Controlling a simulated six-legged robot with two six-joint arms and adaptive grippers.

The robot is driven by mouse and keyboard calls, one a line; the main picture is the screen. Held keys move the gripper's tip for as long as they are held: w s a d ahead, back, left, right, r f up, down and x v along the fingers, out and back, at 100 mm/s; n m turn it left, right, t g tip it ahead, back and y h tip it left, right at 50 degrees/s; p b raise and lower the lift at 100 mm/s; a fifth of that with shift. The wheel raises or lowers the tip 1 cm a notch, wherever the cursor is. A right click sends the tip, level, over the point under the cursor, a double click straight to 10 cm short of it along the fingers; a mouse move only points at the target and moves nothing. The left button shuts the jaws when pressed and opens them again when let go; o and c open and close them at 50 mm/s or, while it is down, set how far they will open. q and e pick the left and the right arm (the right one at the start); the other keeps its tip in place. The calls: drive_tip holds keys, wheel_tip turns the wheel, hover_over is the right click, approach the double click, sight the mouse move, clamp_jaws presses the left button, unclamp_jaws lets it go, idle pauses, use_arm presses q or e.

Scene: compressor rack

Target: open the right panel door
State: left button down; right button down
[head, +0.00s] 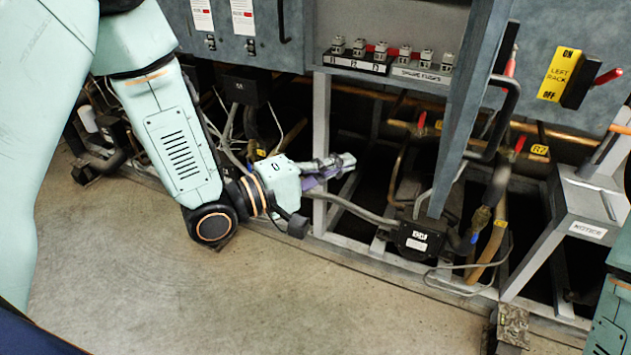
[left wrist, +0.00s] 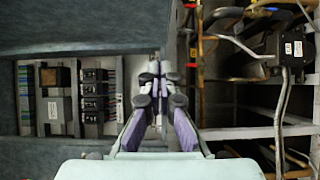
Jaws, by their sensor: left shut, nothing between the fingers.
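The right panel door (head: 464,110) stands swung out from its cabinet, seen nearly edge-on as a long slanted grey-blue strip. Its black bar handle (head: 512,103) sticks out on its right side. To its left the panel interior (head: 415,22) is exposed, with a row of fuses (head: 380,55) along its bottom. My left gripper (head: 340,165) is shut and empty, low in front of the rack and left of the door, apart from it. In the left wrist view its fingers (left wrist: 162,72) are together, with breakers (left wrist: 94,92) in a panel interior behind them. My right gripper is not visible.
A closed left panel (head: 230,40) is beside the open one. Below are pipes, frame bars and a black box (head: 418,240). A blue panel with a yellow on/off label (head: 559,74) and a grey stand marked NOTICE (head: 588,215) are at right. Floor (head: 200,290) in front is clear.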

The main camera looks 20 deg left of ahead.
use_arm(q)
drive_tip(key=shift+s+a, duration=0.25)
drive_tip(key=shift+s, duration=0.6)
drive_tip(key=shift+s+a, duration=0.3)
drive_tip(key=shift+s, duration=0.6)
drive_tip(key=shift+s+a, duration=0.25)
drive_tip(key=shift+s, duration=0.6)
